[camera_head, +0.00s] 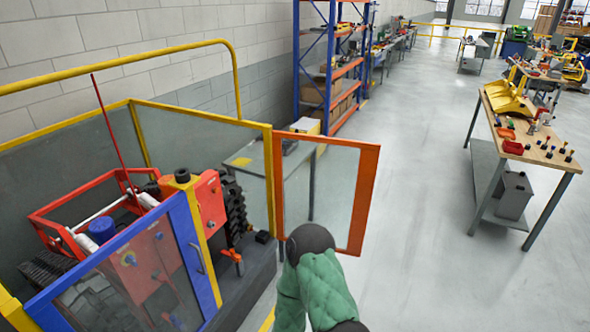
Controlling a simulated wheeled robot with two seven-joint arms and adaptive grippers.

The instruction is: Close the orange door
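The orange door (366,190) is a clear panel in an orange frame at the middle of the view. It stands open, swung out to the right from the yellow-framed enclosure (270,172), with its left edge at the enclosure's corner post. One of my arms, with green covers and a dark rounded joint, rises from the bottom middle and covers part of the door's lower left edge. I cannot tell whether it touches the door. No gripper fingers show in the view.
A blue-framed panel (196,245) with a handle stands at the enclosure's front left. Inside is a red and black tracked machine (207,200). A grey table (250,165) stands behind the door. A wooden-topped workbench (545,150) is at the right. The floor between is clear.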

